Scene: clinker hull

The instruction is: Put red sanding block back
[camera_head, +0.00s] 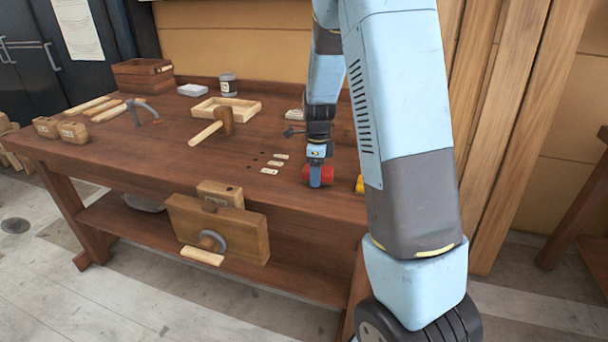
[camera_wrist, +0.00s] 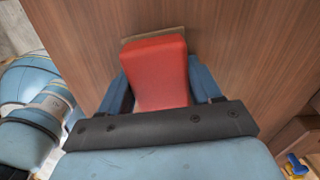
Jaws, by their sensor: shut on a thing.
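The red sanding block (camera_wrist: 158,72) is between the two blue fingers of my gripper (camera_wrist: 160,85) in the wrist view. A thin tan strip shows along its far edge. In the head view my gripper (camera_head: 318,168) is low over the right part of the brown workbench (camera_head: 120,165), with the red block (camera_head: 327,175) in its jaws. I cannot tell whether the block touches the bench top. Small pale labels (camera_head: 274,163) lie on the bench just left of the gripper, beside several dark holes.
A wooden mallet (camera_head: 222,121) and a shallow tray (camera_head: 227,108) lie left of the gripper. A yellow item (camera_head: 359,184) is close on its right, partly behind my arm. A vise (camera_head: 218,228) is on the bench front. The bench top between mallet and front edge is mostly clear.

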